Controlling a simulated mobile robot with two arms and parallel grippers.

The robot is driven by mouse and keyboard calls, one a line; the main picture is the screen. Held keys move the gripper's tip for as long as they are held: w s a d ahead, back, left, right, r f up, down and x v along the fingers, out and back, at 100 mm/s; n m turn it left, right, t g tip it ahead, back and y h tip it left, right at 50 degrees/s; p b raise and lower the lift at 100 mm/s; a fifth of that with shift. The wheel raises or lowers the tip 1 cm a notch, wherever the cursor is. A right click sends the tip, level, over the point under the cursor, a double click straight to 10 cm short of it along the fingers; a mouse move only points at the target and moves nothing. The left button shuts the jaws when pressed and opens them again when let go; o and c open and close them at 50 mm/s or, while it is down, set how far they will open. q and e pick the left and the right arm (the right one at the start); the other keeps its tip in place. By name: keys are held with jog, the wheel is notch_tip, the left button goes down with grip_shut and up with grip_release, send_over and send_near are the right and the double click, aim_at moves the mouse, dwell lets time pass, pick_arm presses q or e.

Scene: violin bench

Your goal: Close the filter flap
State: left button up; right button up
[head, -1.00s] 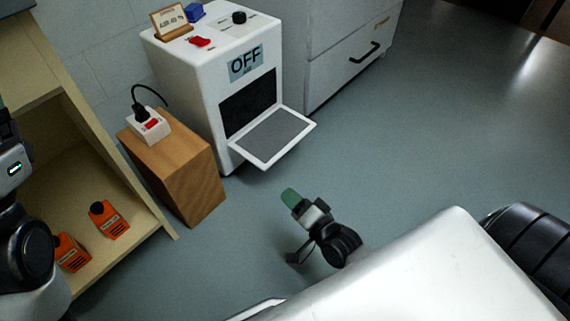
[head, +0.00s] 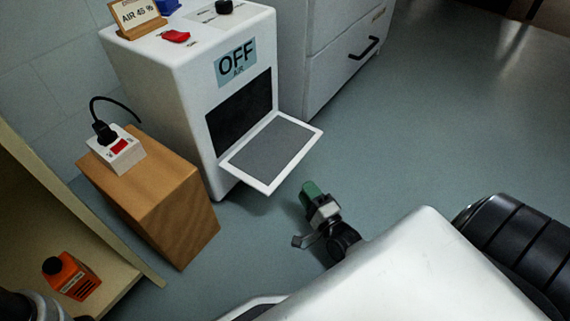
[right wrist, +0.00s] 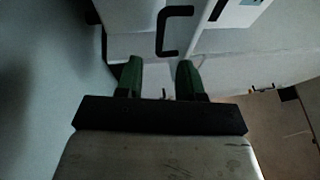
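The filter flap (head: 271,153) is a white frame with a grey mesh panel. It hangs open, folded down and outward from the front of the white air unit (head: 168,90), below a dark opening (head: 240,112). The unit's display reads OFF. My right gripper (head: 309,190) has green fingertips and is in front of the flap, to its lower right, apart from it. In the right wrist view its two green fingers (right wrist: 161,78) are spread with nothing between them. My left gripper is not in view; only a bit of my left arm shows at the lower left corner.
A wooden block (head: 160,205) with a white power socket (head: 118,149) stands left of the unit. A shelf with an orange item (head: 71,277) is at the lower left. Grey drawers (head: 340,60) stand right of the unit. The floor at right is clear.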

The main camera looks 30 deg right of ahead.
aim_at(289, 167)
jog(key=w+b, duration=0.1)
jog(key=w, duration=0.2)
jog(key=w+r+b, duration=0.1)
jog(key=w+b, duration=0.1)
jog(key=w, duration=0.1)
jog(key=w+b, duration=0.1)
jog(key=w, duration=0.2)
jog(key=shift+w+r, duration=0.1)
jog(key=shift+r, duration=0.2)
grip_shut()
